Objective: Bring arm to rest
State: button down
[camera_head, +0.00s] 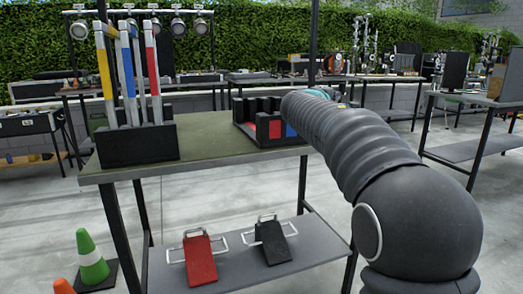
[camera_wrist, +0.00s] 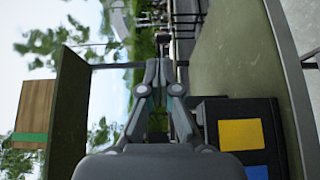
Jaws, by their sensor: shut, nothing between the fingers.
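My arm reaches over the green-topped table (camera_head: 215,135) in the head view and hides my gripper there. In the wrist view my gripper (camera_wrist: 159,72) is shut, its two fingertips together with nothing between them. The picture in the wrist view is turned on its side, with the tabletop (camera_wrist: 235,60) along the right. A black box with yellow and blue squares (camera_wrist: 243,134) lies to the right of my gripper, apart from the fingertips.
A black rack (camera_head: 140,143) holding striped bars stands at the table's left end. A black divided box (camera_head: 268,128) sits beside my arm. Red (camera_head: 200,260) and black (camera_head: 272,242) wedges lie on the lower shelf.

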jog(key=s+f+m+g+y, duration=0.2)
jog(key=s+f+g, duration=0.3)
jog(key=f, duration=0.5)
jog(key=s+f+m+g+y, duration=0.2)
jog(key=s+f, duration=0.6)
jog(key=f, duration=0.3)
jog(key=s+a+f+m+y, duration=0.1)
jog(key=s+f+m+y, duration=0.1)
jog(key=s, duration=0.9)
jog(key=s+a+f+m+g+y, duration=0.1)
jog(key=s+f, duration=0.3)
jog(key=s, duration=0.8)
jog(key=s+a+f+m+g+y, duration=0.1)
jog(key=s+a+f+m+y, duration=0.2)
jog(key=s, duration=0.9)
jog(key=shift+f+m+y, duration=0.25)
jog(key=shift+m+y, duration=0.05)
jog(key=shift+m, duration=0.1)
